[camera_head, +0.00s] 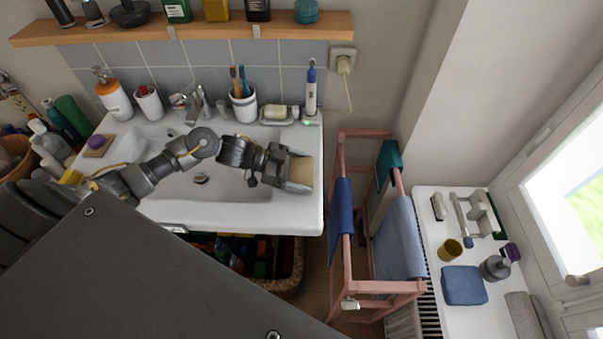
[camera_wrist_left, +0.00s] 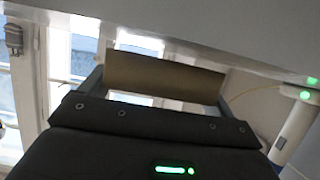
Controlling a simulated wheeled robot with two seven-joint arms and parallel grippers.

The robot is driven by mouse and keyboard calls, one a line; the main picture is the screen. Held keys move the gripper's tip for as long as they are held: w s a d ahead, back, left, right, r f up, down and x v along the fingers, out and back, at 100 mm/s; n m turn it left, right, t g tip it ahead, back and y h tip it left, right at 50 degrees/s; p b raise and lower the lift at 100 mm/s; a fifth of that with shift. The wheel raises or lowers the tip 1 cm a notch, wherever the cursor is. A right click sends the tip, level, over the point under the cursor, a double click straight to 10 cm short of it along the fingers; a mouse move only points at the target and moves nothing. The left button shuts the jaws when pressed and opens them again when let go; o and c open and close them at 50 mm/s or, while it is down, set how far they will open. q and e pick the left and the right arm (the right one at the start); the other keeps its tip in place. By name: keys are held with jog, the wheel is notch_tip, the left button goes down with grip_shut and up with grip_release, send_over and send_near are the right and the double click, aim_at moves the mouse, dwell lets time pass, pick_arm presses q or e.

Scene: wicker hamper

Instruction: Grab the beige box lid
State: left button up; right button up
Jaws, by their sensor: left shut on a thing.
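My left gripper (camera_head: 294,172) reaches over the right part of the white sink and is shut on a beige flat piece, the box lid (camera_head: 301,171). In the left wrist view the lid (camera_wrist_left: 165,75) spans between the two fingers as a plain tan panel, and its far part is hidden. I cannot tell how far it is above the sink. A wicker hamper (camera_head: 291,284) stands under the sink's front edge with several items inside, partly hidden by my body. My right gripper is not in view.
The sink (camera_head: 215,185) holds a tap, toothbrush cup (camera_head: 243,106), soap dish (camera_head: 276,115) and electric toothbrush (camera_head: 311,95) along its back. A pink towel rack (camera_head: 345,225) stands close to its right. A wooden shelf (camera_head: 190,29) hangs above. The basin's middle is clear beneath my arm.

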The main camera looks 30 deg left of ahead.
pick_arm(q)
jog(key=s+r, duration=0.1)
jog(key=r, duration=0.1)
jog(key=s+r, duration=0.1)
jog(key=r, duration=0.1)
jog(key=s+r+b, duration=0.1)
jog(key=s+r, duration=0.1)
jog(key=r, duration=0.1)
jog(key=shift+s+a, duration=0.1)
jog(key=shift+a, duration=0.05)
jog(key=s+r+b, duration=0.1)
jog(key=s+r, duration=0.4)
jog(key=s, duration=0.4)
jog(key=shift+s+a, duration=0.15)
jog(key=shift+s, duration=0.25)
